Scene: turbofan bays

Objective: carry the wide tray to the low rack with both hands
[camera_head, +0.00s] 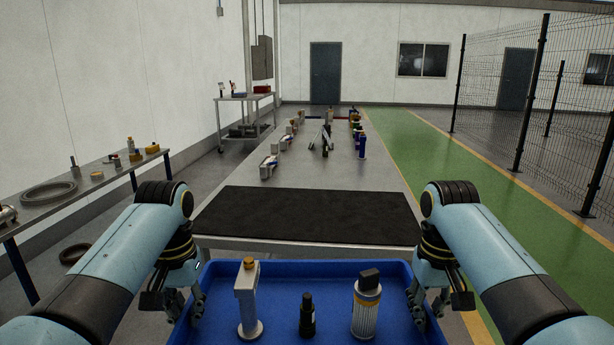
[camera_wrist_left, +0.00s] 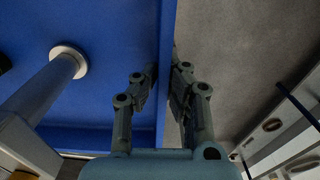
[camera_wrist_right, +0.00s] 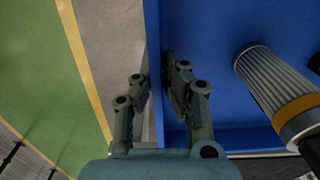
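The wide blue tray (camera_head: 278,292) is directly in front of me at the bottom of the head view. On it stand a grey post-like part with a yellow cap (camera_head: 247,300), a small black bottle-like part (camera_head: 307,318) and a ribbed cylinder with a yellow band (camera_head: 366,308), all upright. My left gripper (camera_head: 184,300) has its fingers on either side of the tray's left wall, closed on it; the left wrist view shows this wall between the fingers (camera_wrist_left: 163,85). My right gripper (camera_head: 432,298) grips the right wall likewise, as the right wrist view shows (camera_wrist_right: 164,85). I cannot identify the low rack with certainty.
A long grey table with a black mat (camera_head: 305,216) stands just beyond the tray, several parts farther back. A side bench (camera_head: 80,190) is at left, a two-shelf cart (camera_head: 245,115) at the back left. The green walkway (camera_head: 440,170) is clear; a mesh fence (camera_head: 535,110) borders it.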

